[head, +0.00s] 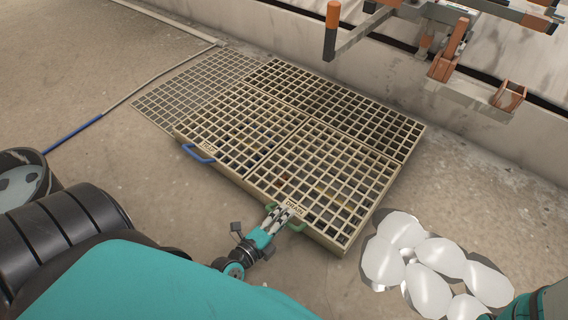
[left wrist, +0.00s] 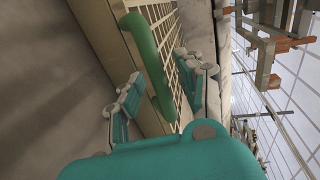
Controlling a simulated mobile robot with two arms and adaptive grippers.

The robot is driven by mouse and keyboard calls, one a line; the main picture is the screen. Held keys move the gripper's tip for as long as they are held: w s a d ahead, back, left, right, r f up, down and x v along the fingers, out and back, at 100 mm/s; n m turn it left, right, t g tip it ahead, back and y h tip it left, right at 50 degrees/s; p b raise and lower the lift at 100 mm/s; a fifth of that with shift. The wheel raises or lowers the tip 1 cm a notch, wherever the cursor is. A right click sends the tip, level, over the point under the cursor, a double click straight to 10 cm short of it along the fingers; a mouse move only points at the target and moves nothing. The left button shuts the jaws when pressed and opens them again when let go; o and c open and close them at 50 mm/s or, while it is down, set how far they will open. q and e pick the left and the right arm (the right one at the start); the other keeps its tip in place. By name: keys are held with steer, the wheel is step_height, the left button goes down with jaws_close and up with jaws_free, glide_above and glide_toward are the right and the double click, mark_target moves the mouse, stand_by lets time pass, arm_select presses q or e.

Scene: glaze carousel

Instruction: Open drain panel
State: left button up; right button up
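The drain panel (head: 322,172) is a beige grate square with a "DRAIN" label at its near edge. It lies flat in the floor frame and looks closed. Its green handle (head: 299,227) sticks out from the near side, and it also shows in the left wrist view (left wrist: 148,60). My left gripper (head: 278,213) is at this handle. In the left wrist view, its two fingers (left wrist: 158,68) are apart, one on each side of the green bar. I cannot tell whether either finger touches it. My right gripper is not in view.
Beside it lies a similar panel with a "TRAP" label (head: 208,149) and a blue handle (head: 198,153). White rounded lumps (head: 430,270) lie at the right. A dark bucket (head: 22,178) stands at the left. A wall and a metal rack (head: 440,70) are behind.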

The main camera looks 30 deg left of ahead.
arm_select(q)
jaws_close()
stand_by(0.6)
